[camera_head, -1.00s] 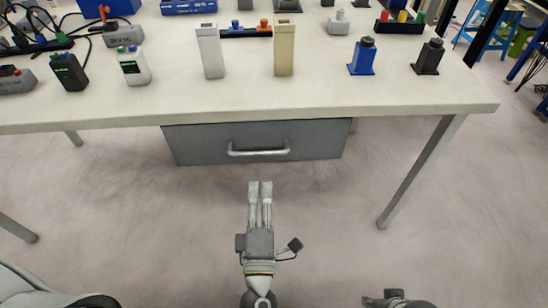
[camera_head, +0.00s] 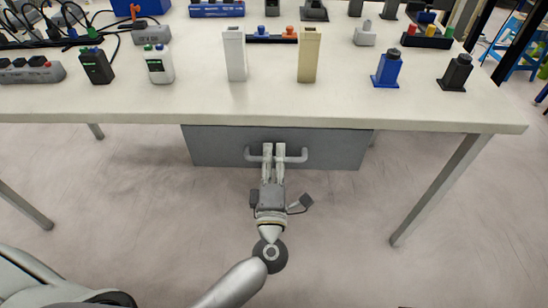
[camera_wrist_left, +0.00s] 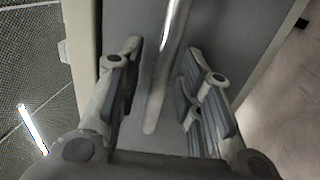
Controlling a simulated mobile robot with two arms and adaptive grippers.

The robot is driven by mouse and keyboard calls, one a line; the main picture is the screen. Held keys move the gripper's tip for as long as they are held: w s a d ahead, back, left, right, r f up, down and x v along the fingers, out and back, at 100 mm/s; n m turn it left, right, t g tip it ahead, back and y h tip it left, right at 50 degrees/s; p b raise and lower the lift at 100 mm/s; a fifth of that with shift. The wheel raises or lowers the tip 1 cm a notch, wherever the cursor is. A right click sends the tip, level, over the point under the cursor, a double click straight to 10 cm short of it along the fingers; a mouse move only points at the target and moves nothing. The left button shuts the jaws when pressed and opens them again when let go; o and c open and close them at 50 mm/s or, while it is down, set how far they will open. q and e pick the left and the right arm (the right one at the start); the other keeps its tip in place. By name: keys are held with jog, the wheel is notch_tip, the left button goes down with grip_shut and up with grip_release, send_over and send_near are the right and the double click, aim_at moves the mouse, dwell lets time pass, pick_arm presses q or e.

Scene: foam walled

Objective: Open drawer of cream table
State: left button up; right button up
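The cream table (camera_head: 330,113) stands across the head view. Its grey drawer (camera_head: 335,150) hangs under the front edge and looks shut. A silver bar handle (camera_head: 298,157) is on the drawer front. My left gripper (camera_head: 274,148) is at the middle of the handle and hides part of it. In the left wrist view, the fingers (camera_wrist_left: 165,88) are spread apart, with the handle bar (camera_wrist_left: 172,45) between them and visible gaps on both sides. The grey drawer front (camera_wrist_left: 225,35) lies behind. My right gripper is not in view.
Upright white (camera_head: 236,58) and beige (camera_head: 309,55) blocks stand near the table's front edge, with blue (camera_head: 386,70) and black (camera_head: 455,74) bottles to the right. Table legs (camera_head: 440,190) flank the drawer. The floor (camera_head: 345,230) before it is clear.

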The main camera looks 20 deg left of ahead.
pick_arm(q)
grip_shut()
dwell(0.4)
